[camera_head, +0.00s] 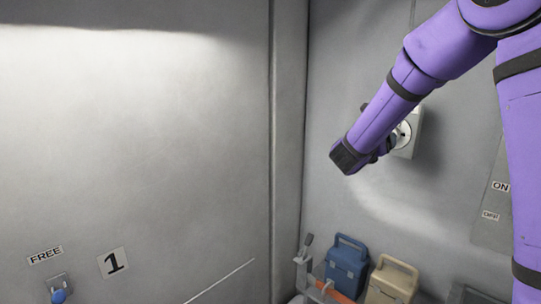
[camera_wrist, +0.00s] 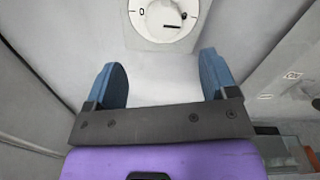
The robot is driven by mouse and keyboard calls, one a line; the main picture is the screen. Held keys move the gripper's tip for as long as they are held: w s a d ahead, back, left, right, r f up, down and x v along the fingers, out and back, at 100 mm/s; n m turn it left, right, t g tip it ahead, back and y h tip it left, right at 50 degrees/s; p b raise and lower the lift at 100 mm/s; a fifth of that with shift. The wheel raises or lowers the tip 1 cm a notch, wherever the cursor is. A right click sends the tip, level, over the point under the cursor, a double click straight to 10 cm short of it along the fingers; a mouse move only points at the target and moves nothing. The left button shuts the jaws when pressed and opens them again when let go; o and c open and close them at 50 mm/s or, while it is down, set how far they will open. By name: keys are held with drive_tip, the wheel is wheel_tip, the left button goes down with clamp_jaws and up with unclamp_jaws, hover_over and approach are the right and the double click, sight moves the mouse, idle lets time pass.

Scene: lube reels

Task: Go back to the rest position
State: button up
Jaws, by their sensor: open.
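My gripper (camera_wrist: 162,82) is open in the wrist view, with two blue fingers apart and nothing between them. A round white dial (camera_wrist: 168,18) with a "0" mark and a dark pointer lies ahead of the fingers, apart from them in that view. In the head view my purple arm reaches in from the upper right, and its end covers part of the dial unit (camera_head: 406,132) on the back wall. The fingers are mostly hidden in the head view.
A blue case (camera_head: 346,268) and a beige case (camera_head: 392,281) stand low by the back wall, beside a grey-and-orange tool (camera_head: 318,284). An ON/OFF panel (camera_head: 494,205) is at right. A large bare metal panel (camera_head: 140,130) with "FREE" and "1" labels fills the left.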

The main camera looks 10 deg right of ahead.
drive_tip(key=s+a+r+n+t+y, duration=0.1)
drive_tip(key=s+a+r+n+y, duration=0.45)
drive_tip(key=n, duration=0.65)
drive_tip(key=s+a+r+n+t+y, duration=0.1)
drive_tip(key=s+a+r+n+y, duration=0.1)
drive_tip(key=s+a+n+y, duration=0.55)
drive_tip(key=s+d+f+n+g, duration=0.1)
drive_tip(key=s+f+n+g, duration=0.2)
drive_tip(key=s+n, duration=0.8)
drive_tip(key=s+d+f+n+g, duration=0.2)
drive_tip(key=s+n+g, duration=0.3)
drive_tip(key=s+n, duration=0.7)
drive_tip(key=s+f, duration=0.1)
drive_tip(key=s, duration=0.1)
drive_tip(key=shift+s+y, duration=0.35)
drive_tip(key=shift+y, duration=0.05)
